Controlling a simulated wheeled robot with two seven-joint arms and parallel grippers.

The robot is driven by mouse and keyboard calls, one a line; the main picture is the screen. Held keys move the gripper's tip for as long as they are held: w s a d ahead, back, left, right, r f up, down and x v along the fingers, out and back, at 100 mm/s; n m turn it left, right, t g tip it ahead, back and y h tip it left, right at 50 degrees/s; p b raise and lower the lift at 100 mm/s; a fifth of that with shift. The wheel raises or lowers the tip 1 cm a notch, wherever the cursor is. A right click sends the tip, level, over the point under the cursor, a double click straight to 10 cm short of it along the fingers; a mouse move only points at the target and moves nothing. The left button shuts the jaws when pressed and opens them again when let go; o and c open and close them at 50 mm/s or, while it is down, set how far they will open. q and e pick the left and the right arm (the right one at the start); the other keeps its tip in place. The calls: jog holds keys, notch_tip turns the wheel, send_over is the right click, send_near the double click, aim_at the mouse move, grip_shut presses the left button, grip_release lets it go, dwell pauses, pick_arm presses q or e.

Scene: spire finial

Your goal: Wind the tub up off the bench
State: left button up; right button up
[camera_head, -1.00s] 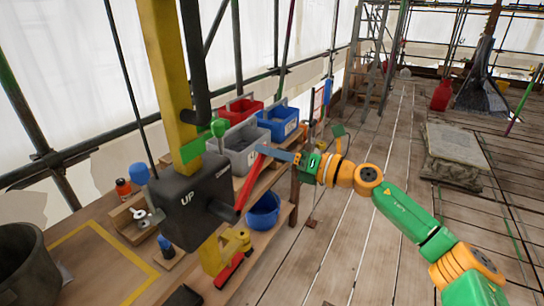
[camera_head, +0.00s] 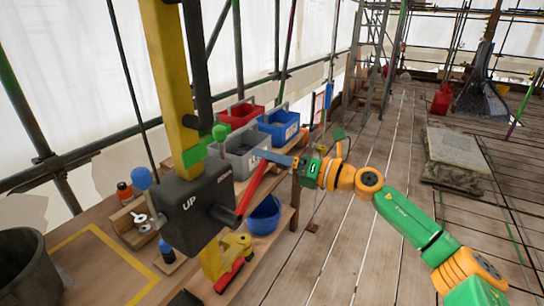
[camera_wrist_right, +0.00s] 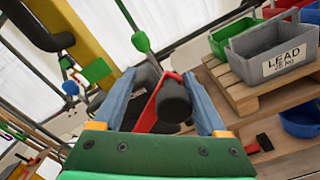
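The black winch box (camera_head: 198,208), marked UP, sits on the yellow post (camera_head: 172,90) at left. Its red crank arm (camera_head: 251,187) slants up to the right. My right gripper (camera_head: 268,156) reaches the crank's upper end from the right. In the right wrist view, its two blue fingers (camera_wrist_right: 163,98) are apart, with the crank's dark grip (camera_wrist_right: 174,100) between them, closer to the right finger. Whether they touch it I cannot tell. A dark round tub (camera_head: 25,268) is cut off at the lower left, beside the yellow taped outline. My left gripper is out of view.
The wooden bench (camera_head: 95,275) carries a spray can and small parts. Behind the box are a grey bin (camera_head: 240,155), labelled LEAD in the wrist view, a red bin (camera_head: 240,115) and a blue bin (camera_head: 280,127). A blue bucket (camera_head: 264,215) sits lower.

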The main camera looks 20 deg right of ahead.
jog(key=s+d+f+b, duration=0.1)
jog(key=s+b, duration=0.1)
jog(key=b, duration=0.1)
jog(key=shift+d+f, duration=0.1)
jog(key=shift+d, duration=0.25)
jog(key=s+d+b, duration=0.1)
jog(key=s, duration=0.1)
jog(key=s+d+r+b, duration=0.1)
jog(key=s, duration=0.1)
jog(key=shift+d+r, duration=0.15)
jog(key=shift+d, duration=0.05)
jog(key=shift+w, duration=0.1)
